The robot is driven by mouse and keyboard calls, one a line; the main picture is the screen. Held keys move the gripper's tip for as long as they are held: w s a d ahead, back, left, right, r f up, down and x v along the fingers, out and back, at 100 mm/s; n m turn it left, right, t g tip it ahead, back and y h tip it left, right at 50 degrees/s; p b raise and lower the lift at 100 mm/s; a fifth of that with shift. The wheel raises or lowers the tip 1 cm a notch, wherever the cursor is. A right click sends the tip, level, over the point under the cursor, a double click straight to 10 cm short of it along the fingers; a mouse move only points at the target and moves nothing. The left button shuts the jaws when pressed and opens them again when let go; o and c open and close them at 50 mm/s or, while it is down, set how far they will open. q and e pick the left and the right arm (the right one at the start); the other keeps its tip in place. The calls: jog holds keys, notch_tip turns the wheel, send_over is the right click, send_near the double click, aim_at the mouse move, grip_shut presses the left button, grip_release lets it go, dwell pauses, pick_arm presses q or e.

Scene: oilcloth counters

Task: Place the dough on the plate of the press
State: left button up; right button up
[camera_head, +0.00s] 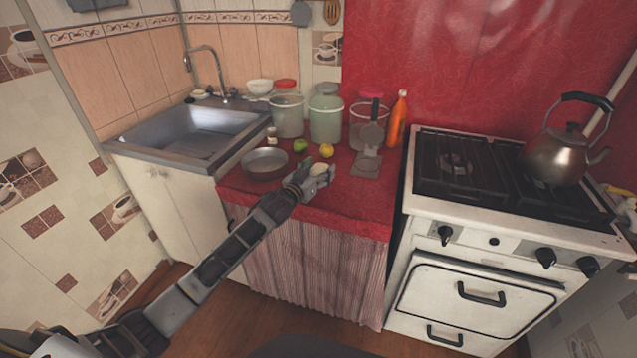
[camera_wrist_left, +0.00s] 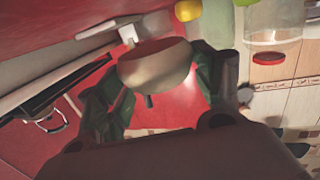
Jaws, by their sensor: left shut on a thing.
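The dough (camera_head: 321,168) is a pale, rounded lump held over the red counter (camera_head: 345,210). My left gripper (camera_head: 320,174) reaches in from the left and is shut on it. In the left wrist view the dough (camera_wrist_left: 155,66) sits between the two fingers (camera_wrist_left: 160,80). The press (camera_head: 366,163) is grey metal and stands on the counter just right of the gripper. Its upper part is raised at the back, and its flat plate looks bare. The dough is left of the plate, apart from it. My right gripper is not in view.
A metal bowl (camera_head: 265,164), a green fruit (camera_head: 300,146) and a yellow fruit (camera_head: 327,151) lie left of the press. Jars (camera_head: 326,120) and an orange bottle (camera_head: 397,120) stand behind. The stove (camera_head: 490,215) is to the right. The counter's front is clear.

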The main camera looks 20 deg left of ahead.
pick_arm(q)
jog(key=shift+f, duration=0.15)
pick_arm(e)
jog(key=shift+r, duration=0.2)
pick_arm(q)
jog(key=shift+f, duration=0.1)
jog(key=shift+f, duration=1.9)
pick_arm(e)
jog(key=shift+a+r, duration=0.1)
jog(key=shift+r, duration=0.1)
pick_arm(q)
jog(key=shift+f, duration=0.1)
